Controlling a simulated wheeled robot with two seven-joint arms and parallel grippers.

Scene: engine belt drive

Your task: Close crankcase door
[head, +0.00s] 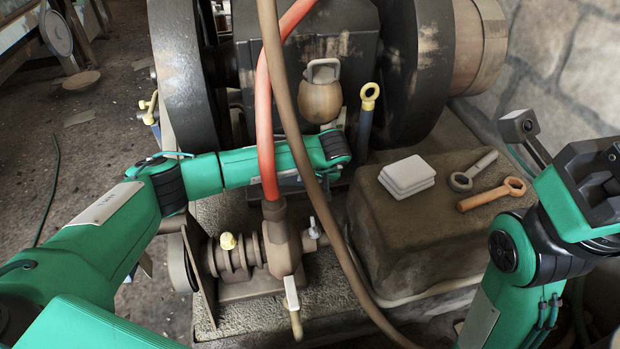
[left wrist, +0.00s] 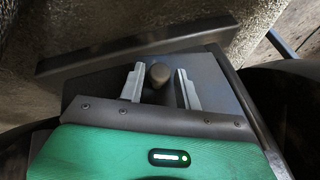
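In the left wrist view, a dark flat panel (left wrist: 215,72), which looks like the crankcase door, lies beyond my fingertips. A round dark knob (left wrist: 160,73) stands on it. My left gripper (left wrist: 160,69) is open, with one pale finger on each side of the knob and a visible gap to each. In the head view, my left arm reaches across the front of the dark engine body (head: 345,50). Its wrist ends below the round brown weight, and I cannot make out the door or the fingers clearly there. My right arm is at the right edge, and its fingers do not show.
Large flywheels (head: 408,70) flank the engine body. A red hose (head: 264,110) and a brown hose (head: 290,110) hang in front of my left arm. A stone block (head: 430,235) at right carries a white stack (head: 407,176) and two wrenches. A pump (head: 283,245) stands below.

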